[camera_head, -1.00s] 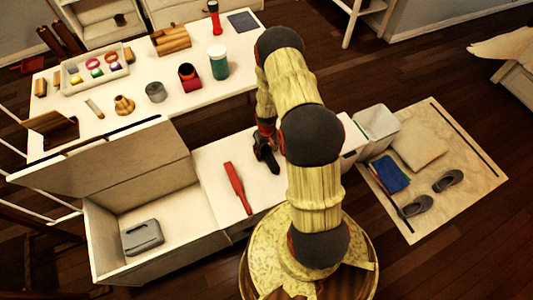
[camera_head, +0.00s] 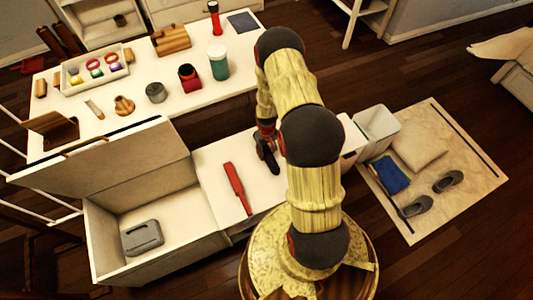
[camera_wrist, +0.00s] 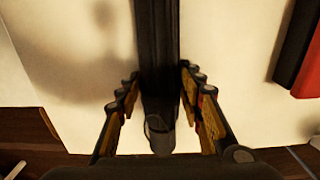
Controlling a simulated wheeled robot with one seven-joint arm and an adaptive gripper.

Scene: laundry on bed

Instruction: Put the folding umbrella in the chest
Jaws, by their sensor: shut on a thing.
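The folding umbrella (camera_wrist: 158,45) is a long black shape between my fingers in the wrist view, with a rounded end towards the wrist. My gripper (camera_wrist: 160,95) is shut on it, with a finger on each side. In the head view my gripper (camera_head: 266,146) is low over the white bench top, and the dark shape below it is partly hidden by my arm. The chest (camera_head: 108,262) stands to the left with its lid (camera_head: 110,165) raised. A grey case (camera_head: 142,238) lies inside, and the rest of the floor is bare.
A red and black object (camera_head: 237,187) lies on the white top (camera_head: 210,165) between my gripper and the chest. Behind is a white table (camera_head: 130,78) with cups, a bottle and a tray. A white bin (camera_head: 376,128) and a mat with shoes are right.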

